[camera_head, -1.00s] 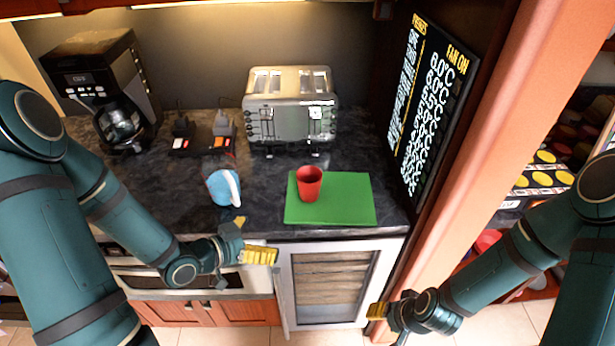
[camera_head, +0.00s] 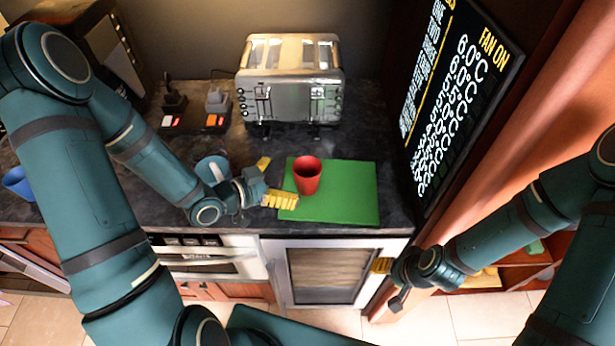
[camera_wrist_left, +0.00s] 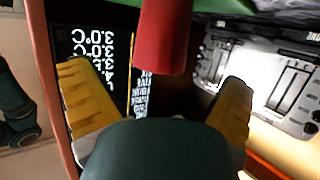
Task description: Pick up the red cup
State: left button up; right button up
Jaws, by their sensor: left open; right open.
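The red cup (camera_head: 307,175) stands upright on the green board (camera_head: 350,195) on the dark counter. In the left wrist view the red cup (camera_wrist_left: 163,35) shows at the top middle, ahead of and between the two yellow fingers. My left gripper (camera_head: 272,183) is open just left of the cup, with its fingers pointing toward it and a small gap between. It also shows in the left wrist view (camera_wrist_left: 160,105), with nothing between its fingers. My right gripper (camera_head: 384,277) is low at the right, in front of the cabinet and well away from the cup; only part of its fingers shows.
A silver toaster (camera_head: 291,80) stands behind the board. A blue and white object (camera_head: 212,168) sits behind my left forearm. A blue cup (camera_head: 18,183) is at the far left. The display panel (camera_head: 455,95) and wall bound the right side. The board's right part is clear.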

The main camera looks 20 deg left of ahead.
pick_arm(q)
jog(key=shift+x, duration=3.05)
jog(key=shift+r, duration=0.15)
jog(key=c, duration=1.3)
jog(key=shift+r, duration=0.1)
notch_tip(320, 180, up, 9)
jog(key=p, duration=0.1)
notch_tip(320, 180, up, 9)
jog(key=p, duration=0.6)
send_over(304, 173)
jog(key=s, duration=0.3)
jog(key=shift+w+d+r, duration=0.1)
jog(key=shift+w+d, duration=0.1)
jog(key=shift+d, duration=0.2)
jog(key=shift+r, duration=0.8)
jog(key=shift+c, duration=0.2)
